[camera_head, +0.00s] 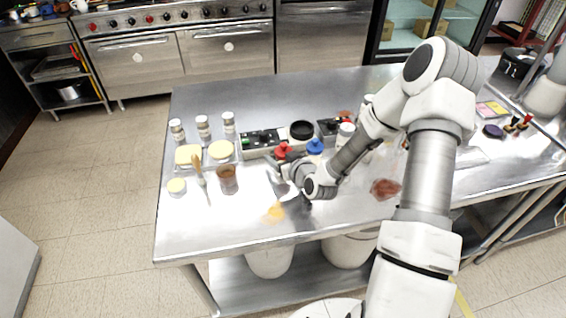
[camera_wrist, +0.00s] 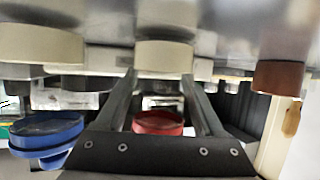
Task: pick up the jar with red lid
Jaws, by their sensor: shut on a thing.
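The jar with the red lid (camera_head: 283,150) is near the middle of the steel table, beside a blue-lidded jar (camera_head: 315,147) on its right. My gripper (camera_head: 279,165) is at the red-lidded jar, and its wrist and fingers hide most of the jar's body. In the wrist view the red lid (camera_wrist: 158,123) sits between the two dark fingers (camera_wrist: 159,88), which are shut on the jar. The blue lid (camera_wrist: 46,132) is just outside the fingers on the left. I cannot tell whether the jar is clear of the table.
A brown cup (camera_head: 228,176) stands left of my gripper. Black-topped boxes (camera_head: 262,141) and a round black-topped container (camera_head: 302,130) stand close behind. The front left table (camera_head: 205,232) is clear.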

